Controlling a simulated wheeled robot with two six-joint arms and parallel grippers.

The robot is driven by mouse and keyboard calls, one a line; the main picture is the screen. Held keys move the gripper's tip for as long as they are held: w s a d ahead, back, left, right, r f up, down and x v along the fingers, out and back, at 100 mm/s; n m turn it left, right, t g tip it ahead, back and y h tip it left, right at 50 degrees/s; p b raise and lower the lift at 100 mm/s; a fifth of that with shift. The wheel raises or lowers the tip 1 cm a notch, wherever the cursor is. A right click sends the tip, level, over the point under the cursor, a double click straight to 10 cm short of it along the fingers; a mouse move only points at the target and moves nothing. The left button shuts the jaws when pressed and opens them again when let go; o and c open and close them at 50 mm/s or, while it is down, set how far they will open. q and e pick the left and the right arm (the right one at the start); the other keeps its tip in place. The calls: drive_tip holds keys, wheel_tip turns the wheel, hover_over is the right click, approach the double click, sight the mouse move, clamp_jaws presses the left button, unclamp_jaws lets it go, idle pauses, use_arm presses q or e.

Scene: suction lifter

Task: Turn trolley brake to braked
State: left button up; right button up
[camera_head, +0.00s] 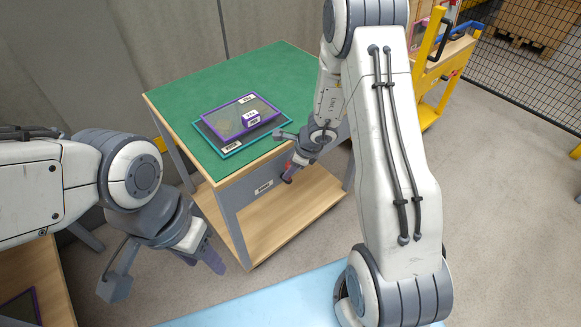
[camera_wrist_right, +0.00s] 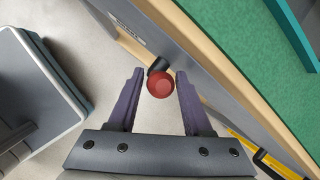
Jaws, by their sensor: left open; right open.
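The trolley (camera_head: 275,82) has a green top, grey side panels and a wooden lower shelf. Its brake shows in the right wrist view as a round red knob (camera_wrist_right: 160,85) on a short black stem, at the trolley's grey side panel (camera_wrist_right: 160,28). My right gripper (camera_head: 288,172) is open at that panel. In the right wrist view its two purple fingers (camera_wrist_right: 160,74) stand on either side of the knob, with visible gaps. In the head view, my right gripper mostly hides the knob. My left gripper (camera_head: 204,257) is open and empty, left of the trolley and apart from it.
On the green top lie a teal-edged tray (camera_head: 232,154) and a purple-edged tray (camera_head: 228,110) with a small purple-and-white box (camera_head: 251,118). A yellow-framed cart (camera_head: 433,95) stands at the back right before a mesh fence (camera_head: 530,75). Grey floor is clear at right.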

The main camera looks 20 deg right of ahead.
drive_tip(key=shift+c, duration=0.3)
clamp_jaws()
idle(1.1)
